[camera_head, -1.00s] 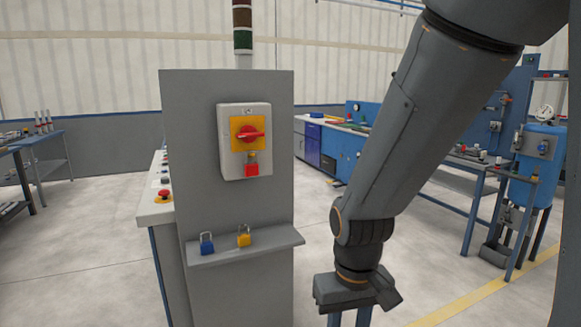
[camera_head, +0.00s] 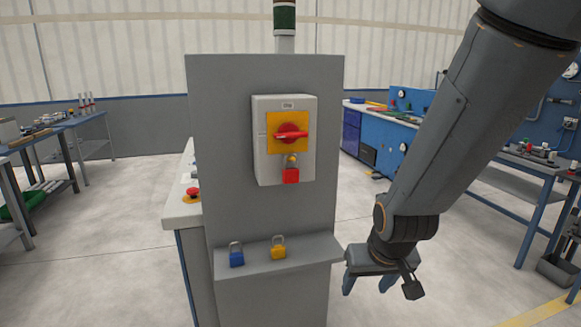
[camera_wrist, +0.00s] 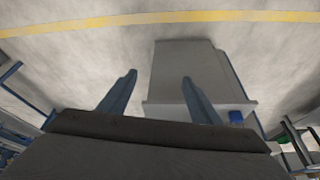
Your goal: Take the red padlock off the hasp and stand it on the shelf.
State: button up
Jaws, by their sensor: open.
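The red padlock (camera_head: 291,176) hangs on the hasp (camera_head: 291,160) under the red rotary handle (camera_head: 290,134) of the grey switch box. The grey shelf (camera_head: 315,252) sticks out from the cabinet front below it. My gripper (camera_head: 368,284) is open and empty, pointing down just right of the shelf's right end in the head view, lower than the red padlock. The wrist view shows both fingers of my gripper (camera_wrist: 159,77) spread apart with nothing between them. The red padlock is not seen there.
A blue padlock (camera_head: 236,255) and a yellow padlock (camera_head: 278,247) stand on the shelf's left and middle. The shelf's right part is bare. A side console (camera_head: 182,215) adjoins the cabinet (camera_head: 225,130). Workbenches (camera_head: 80,125) stand behind on both sides; open floor lies between.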

jog(key=w+a+r+n+t+y+p, duration=0.1)
jog(key=w+a+r+t+y+p, duration=0.15)
jog(key=w+a+r+t, duration=0.55)
jog(key=n+t+y+p, duration=0.1)
jog(key=t+y+p, duration=0.1)
jog(key=t+p, duration=0.15)
send_near(292, 171)
jog(key=w, duration=0.1)
jog(key=shift+g+h, duration=0.25)
jog(key=shift+a+p+x, duration=0.15)
jog(key=shift+p+x, duration=0.75)
jog(key=shift+x, duration=1.2)
jog(key=shift+a+p+x, duration=0.15)
jog(key=shift+p+x, duration=0.7)
jog(key=shift+x, duration=1.25)
jog(key=shift+s+r, duration=0.1)
jog(key=shift+c, duration=0.2)
jog(key=c, duration=1.2)
jog(key=shift+o, duration=0.2)
jog(key=shift+r, duration=0.15)
